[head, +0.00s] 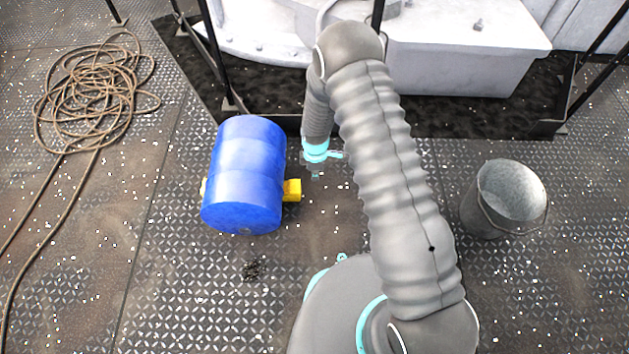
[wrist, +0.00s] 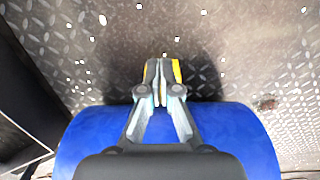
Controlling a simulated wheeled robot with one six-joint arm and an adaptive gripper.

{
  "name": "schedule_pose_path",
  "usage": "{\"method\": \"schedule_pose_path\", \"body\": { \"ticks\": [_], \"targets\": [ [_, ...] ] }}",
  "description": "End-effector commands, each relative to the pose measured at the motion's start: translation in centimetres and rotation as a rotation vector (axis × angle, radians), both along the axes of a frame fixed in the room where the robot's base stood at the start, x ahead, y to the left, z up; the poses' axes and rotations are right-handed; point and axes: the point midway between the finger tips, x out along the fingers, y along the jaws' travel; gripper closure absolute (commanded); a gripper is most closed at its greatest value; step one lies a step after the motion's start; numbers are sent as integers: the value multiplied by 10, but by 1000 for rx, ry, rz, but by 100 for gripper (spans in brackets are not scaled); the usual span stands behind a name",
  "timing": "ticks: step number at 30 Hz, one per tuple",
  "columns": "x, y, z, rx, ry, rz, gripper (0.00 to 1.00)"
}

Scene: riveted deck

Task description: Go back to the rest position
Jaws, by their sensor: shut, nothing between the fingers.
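My gripper (wrist: 160,88) is shut and empty, its two fingertips together in the wrist view. Just beyond the fingertips a yellow piece (wrist: 176,70) shows beside the blue drum (wrist: 245,145); whether they touch it I cannot tell. In the head view the blue drum (head: 245,165) lies on its side on the deck, with a yellow piece (head: 292,190) sticking out at its right. My arm is stretched forward, and its wrist with a teal ring hangs just right of the drum. My fingers cannot be made out clearly there.
A metal bucket (head: 510,200) stands on the riveted deck at the right. A coiled rope (head: 95,95) lies at the left. Large white machinery (head: 460,50) on a dark, railed base (head: 470,118) closes off the back.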

Motion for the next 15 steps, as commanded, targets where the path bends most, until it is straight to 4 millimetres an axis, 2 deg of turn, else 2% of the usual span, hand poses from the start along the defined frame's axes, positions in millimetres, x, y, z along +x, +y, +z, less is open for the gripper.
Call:
{"method": "schedule_pose_path", "body": {
  "ticks": [5, 15],
  "targets": [
    [0, 0, 13, 0, 0, 0, 100],
    [0, 0, 15, 0, 1, -14, 100]
  ]
}}
